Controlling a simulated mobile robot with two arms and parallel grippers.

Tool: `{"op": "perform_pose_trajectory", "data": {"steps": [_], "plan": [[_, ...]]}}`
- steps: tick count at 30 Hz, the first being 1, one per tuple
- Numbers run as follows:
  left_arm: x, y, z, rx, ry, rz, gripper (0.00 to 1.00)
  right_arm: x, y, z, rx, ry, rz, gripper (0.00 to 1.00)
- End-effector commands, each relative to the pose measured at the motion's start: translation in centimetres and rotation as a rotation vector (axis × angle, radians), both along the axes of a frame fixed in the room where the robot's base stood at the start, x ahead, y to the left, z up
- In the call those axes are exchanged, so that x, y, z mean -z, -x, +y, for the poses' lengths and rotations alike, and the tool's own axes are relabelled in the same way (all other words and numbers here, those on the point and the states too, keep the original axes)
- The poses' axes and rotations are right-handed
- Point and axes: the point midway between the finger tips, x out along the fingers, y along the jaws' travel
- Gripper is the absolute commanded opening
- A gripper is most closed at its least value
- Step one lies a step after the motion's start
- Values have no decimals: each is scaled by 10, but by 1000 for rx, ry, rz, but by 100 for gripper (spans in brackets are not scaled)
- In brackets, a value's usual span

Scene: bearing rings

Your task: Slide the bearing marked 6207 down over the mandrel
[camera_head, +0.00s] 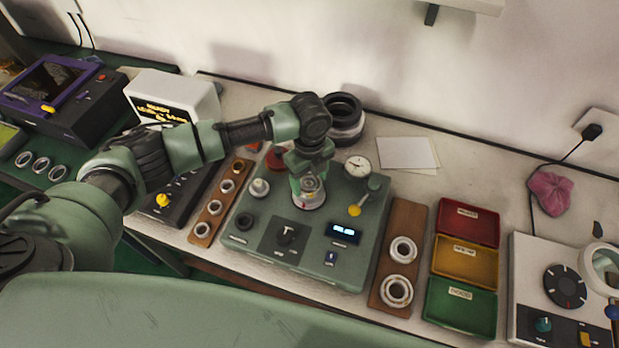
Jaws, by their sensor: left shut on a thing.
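My left gripper (309,178) reaches in from the left and points down over the green tester box (265,215). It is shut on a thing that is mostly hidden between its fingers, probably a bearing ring. A silvery round part (311,198), seemingly the mandrel's base, shows on the box right below the fingers. I cannot tell whether the held thing is around the mandrel or above it. Two large bearing rings, an upper one (403,250) and a lower one (397,291), lie on the right wooden board (401,222). No 6207 marking is readable. My right gripper is not in view.
A left wooden board (222,197) holds several small rings. A dial gauge (357,166) and a yellow-ended lever (355,210) stand close right of the gripper. Dark stacked rings (343,108) stand behind. Red, yellow and green bins (466,262) are at the right.

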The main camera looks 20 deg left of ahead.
Motion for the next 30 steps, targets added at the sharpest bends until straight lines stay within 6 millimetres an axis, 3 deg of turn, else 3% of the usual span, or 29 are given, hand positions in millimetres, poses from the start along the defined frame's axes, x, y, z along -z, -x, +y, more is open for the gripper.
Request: {"op": "perform_pose_trajectory", "data": {"steps": [25,26,28,30], "plan": [[10,0,-1,1,1,0,4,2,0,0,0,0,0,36],[10,0,-1,1,1,0,69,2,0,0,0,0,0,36],[10,0,0,1,1,0,89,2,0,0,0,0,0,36],[10,0,0,1,1,-1,89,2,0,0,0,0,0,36]]}}
